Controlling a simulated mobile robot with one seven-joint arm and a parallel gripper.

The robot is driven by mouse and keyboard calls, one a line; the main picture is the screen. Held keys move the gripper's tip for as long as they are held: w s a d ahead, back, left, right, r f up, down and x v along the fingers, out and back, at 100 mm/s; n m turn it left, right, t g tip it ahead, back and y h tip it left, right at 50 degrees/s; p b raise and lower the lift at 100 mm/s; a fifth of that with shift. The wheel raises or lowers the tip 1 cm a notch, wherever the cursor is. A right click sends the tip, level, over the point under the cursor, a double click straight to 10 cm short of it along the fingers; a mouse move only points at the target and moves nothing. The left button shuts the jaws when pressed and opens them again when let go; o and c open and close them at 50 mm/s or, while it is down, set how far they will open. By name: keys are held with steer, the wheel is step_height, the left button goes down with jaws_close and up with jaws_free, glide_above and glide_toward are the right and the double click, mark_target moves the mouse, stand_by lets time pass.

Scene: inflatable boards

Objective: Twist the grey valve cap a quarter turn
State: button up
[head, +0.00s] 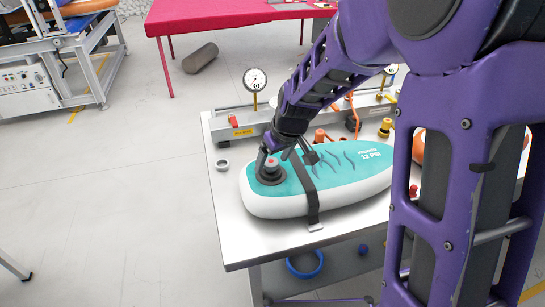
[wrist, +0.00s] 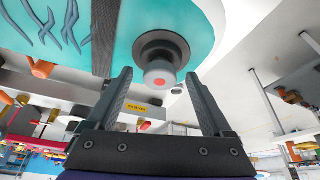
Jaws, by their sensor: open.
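The grey valve cap (head: 271,167) sits on the teal top of a white-edged inflatable board (head: 335,176), near the board's left end. In the wrist view the cap (wrist: 160,80) shows as a pale grey stub with a red centre, inside a dark round collar (wrist: 153,48). My gripper (head: 271,158) is at the cap in the head view. In the wrist view my gripper (wrist: 157,78) is open, with one finger on each side of the cap and visible gaps between. Whether a finger touches the cap is hidden in the head view.
A dark strap (head: 309,196) crosses the board on a white workbench (head: 232,240). Behind stand a rail with a gauge (head: 255,80) and orange and yellow fittings (head: 386,125). A loose grey ring (head: 222,164) lies left of the board.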

steer(key=shift+c, duration=0.3)
jaws_close()
steer(key=shift+s+a+r+m+p, duration=0.1)
steer(key=shift+r+m+p, duration=0.05)
steer(key=shift+m+p, duration=0.25)
steer(key=shift+a+m+t+h+p, duration=0.1)
steer(key=shift+m+t+h+p, duration=0.1)
steer(key=shift+m+h+p, duration=0.45)
steer(key=shift+a+m+t+h+p, duration=0.1)
steer(key=shift+m+t+h+p, duration=0.15)
steer(key=shift+m+p, duration=0.75)
steer(key=shift+d+m+b, duration=0.1)
steer(key=shift+m+b, duration=0.2)
steer(key=shift+m, duration=0.15)
